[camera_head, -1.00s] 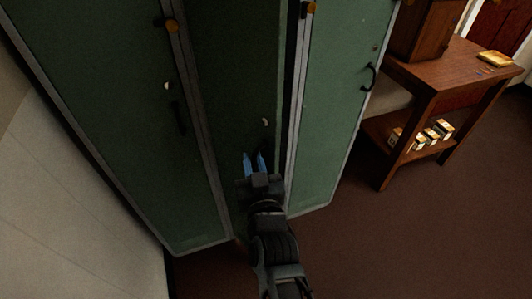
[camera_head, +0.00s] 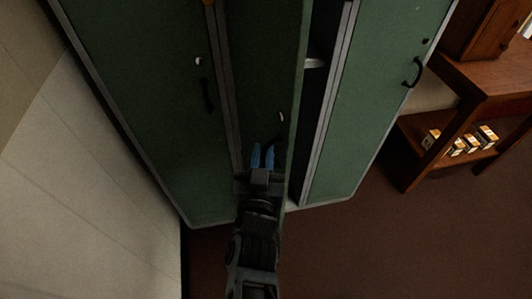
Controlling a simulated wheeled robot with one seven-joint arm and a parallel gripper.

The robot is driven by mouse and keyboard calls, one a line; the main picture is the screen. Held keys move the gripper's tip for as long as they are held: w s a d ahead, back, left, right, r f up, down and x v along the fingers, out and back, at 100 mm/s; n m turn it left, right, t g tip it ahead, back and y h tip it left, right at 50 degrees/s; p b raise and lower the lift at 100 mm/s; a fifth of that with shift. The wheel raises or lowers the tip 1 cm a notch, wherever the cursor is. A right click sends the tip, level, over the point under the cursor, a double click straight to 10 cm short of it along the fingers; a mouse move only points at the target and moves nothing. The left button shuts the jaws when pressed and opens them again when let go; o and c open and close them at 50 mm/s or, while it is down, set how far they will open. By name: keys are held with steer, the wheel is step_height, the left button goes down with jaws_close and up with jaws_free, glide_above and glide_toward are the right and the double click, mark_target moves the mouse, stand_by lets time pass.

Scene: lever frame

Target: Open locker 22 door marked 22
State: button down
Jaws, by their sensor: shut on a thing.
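The middle green locker door (camera_head: 265,60) stands ajar, its right edge swung out from the frame. No number can be read on it. A dark handle (camera_head: 277,142) shows on this door below a small pale lock (camera_head: 281,117). My gripper (camera_head: 262,157), with blue fingertips, is at this handle and shut on it. The fingers hide part of the handle. To the right of the door, the dark locker inside (camera_head: 312,100) shows, with a pale shelf edge.
A shut green locker door (camera_head: 150,90) is on the left, another (camera_head: 375,80) with a black handle on the right. A pale wall (camera_head: 90,200) stands close at left. A wooden table (camera_head: 480,80) with small boxes below is at right. The brown floor (camera_head: 400,250) is clear.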

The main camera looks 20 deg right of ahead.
steer(key=shift+w+r, duration=0.1)
steer(key=shift+r, duration=0.15)
steer(key=c, duration=1.3)
jaws_free()
steer(key=shift+f, duration=0.2)
steer(key=shift+o, duration=0.2)
steer(key=b+v, duration=0.1)
steer(key=v, duration=0.6)
steer(key=shift+s+a, duration=0.2)
steer(key=shift+s, duration=0.15)
